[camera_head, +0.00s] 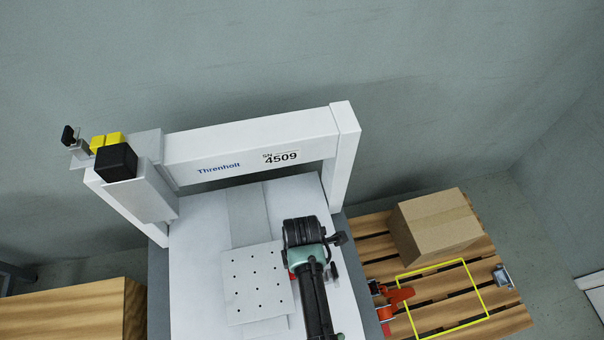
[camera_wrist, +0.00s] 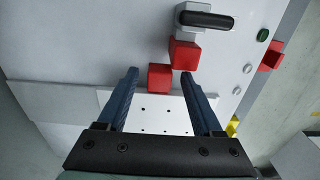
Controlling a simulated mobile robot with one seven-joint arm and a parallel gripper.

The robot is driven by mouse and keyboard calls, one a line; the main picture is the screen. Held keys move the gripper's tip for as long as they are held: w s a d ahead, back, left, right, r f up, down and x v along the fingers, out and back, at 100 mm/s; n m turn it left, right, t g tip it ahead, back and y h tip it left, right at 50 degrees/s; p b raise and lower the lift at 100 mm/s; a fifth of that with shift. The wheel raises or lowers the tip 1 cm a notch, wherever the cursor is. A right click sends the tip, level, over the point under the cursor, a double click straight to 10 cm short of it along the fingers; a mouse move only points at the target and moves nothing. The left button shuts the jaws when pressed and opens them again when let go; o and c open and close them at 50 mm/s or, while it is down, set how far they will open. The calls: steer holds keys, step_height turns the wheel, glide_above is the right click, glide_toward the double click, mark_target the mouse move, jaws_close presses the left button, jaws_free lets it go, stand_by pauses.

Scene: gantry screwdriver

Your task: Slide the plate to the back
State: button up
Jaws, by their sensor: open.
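The plate (camera_head: 250,297) is a pale square with a grid of small dark holes. It lies on the white machine bed under the gantry, over a grey strip (camera_head: 248,212) that runs toward the back. In the wrist view the plate (camera_wrist: 150,122) shows between and below my fingers. A red block (camera_wrist: 159,78) stands at its edge, between the fingertips. My gripper (camera_wrist: 158,70) is open, with one finger on each side of the red block; I cannot tell whether either touches it.
A white gantry (camera_head: 250,152) spans the bed's back, with a carriage (camera_head: 140,190) at its left. A second red block (camera_wrist: 184,55) sits by a black handle (camera_wrist: 208,20). Right, a pallet (camera_head: 430,293) holds a cardboard box (camera_head: 437,224). The bed behind the plate looks clear.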

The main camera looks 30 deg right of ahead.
jaws_close()
stand_by(1.4)
